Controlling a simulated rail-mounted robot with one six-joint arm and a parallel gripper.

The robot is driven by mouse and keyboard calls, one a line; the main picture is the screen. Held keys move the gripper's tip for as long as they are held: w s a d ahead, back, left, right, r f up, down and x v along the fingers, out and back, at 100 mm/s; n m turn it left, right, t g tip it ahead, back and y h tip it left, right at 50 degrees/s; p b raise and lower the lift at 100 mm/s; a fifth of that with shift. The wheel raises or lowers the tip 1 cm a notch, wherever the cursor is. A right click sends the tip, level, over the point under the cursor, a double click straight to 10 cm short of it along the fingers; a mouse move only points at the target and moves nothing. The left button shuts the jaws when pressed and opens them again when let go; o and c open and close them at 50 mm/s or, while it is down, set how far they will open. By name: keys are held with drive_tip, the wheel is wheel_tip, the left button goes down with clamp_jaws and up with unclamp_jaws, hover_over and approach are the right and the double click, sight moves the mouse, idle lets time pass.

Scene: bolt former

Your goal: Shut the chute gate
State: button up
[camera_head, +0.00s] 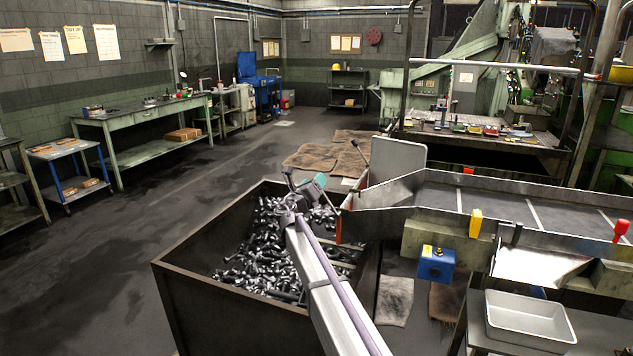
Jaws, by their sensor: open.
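The chute (480,195) is a long grey metal trough on the right, and its narrowed left end reaches over the rim of a dark bin. An upright grey plate (400,158) stands at the chute's far side near this end; it looks like the gate, but I cannot tell for certain. A thin lever with a dark knob (356,146) rises beside the plate. An orange-red strip (339,226) edges the chute mouth. My gripper (303,184) is open over the bin, left of the chute mouth and apart from the plate and lever. Its fingers are small and partly hidden.
The dark bin (225,318) holds many loose bolts (262,255). A white tray (530,337) is at lower right. The floor at left is clear.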

drive_tip(key=b+v, duration=0.1)
drive_tip(key=v, duration=0.7)
